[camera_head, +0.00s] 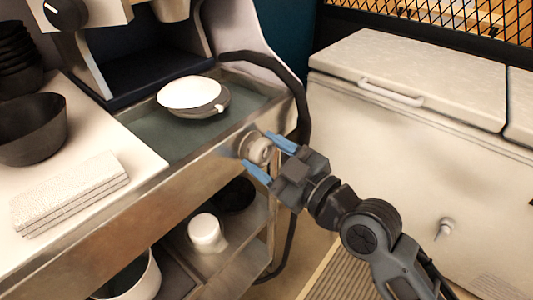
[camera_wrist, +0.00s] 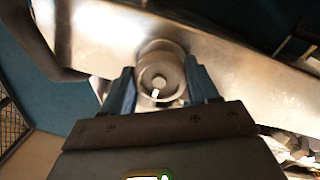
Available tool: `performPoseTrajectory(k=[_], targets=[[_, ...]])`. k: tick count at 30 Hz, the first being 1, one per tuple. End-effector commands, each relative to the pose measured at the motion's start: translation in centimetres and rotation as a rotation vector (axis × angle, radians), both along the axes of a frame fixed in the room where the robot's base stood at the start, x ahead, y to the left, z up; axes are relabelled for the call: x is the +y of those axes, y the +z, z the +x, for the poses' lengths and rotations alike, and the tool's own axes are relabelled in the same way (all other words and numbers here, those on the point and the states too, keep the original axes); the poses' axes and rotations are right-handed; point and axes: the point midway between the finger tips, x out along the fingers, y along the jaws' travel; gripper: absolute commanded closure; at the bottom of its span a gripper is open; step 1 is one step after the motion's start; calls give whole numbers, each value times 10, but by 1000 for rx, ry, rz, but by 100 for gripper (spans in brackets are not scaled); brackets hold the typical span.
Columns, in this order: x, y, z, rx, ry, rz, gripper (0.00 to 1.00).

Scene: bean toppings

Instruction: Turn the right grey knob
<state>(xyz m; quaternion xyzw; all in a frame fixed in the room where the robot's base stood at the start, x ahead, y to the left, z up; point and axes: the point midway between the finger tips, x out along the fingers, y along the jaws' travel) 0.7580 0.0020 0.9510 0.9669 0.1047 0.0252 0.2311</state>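A round grey knob (camera_head: 257,149) sits on the front metal panel of the counter, near its right end. In the wrist view the knob (camera_wrist: 161,80) lies between the two blue fingers of my gripper (camera_wrist: 160,92). In the head view my gripper (camera_head: 264,158) reaches the knob from the lower right, one finger above it and one below. The fingers are spread, with small gaps seeming to show beside the knob; firm contact cannot be made out.
A white and grey round dish (camera_head: 190,93) rests on the counter's recessed top. A black hose (camera_head: 300,100) curves down beside the counter's end. A white chest freezer (camera_head: 420,125) stands at the right. Lower shelves hold a white jar (camera_head: 206,232) and a pot (camera_head: 135,278).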

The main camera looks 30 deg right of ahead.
Motion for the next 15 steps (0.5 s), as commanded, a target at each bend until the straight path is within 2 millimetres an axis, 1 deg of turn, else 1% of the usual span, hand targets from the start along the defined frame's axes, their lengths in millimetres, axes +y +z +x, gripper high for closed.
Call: performPoseTrajectory(k=[1, 2, 9, 15], targets=[[0, 0, 0, 0, 0, 0, 46], [0, 0, 0, 0, 0, 0, 49], [0, 0, 0, 0, 1, 0, 72], [1, 0, 0, 4, 1, 10, 72]])
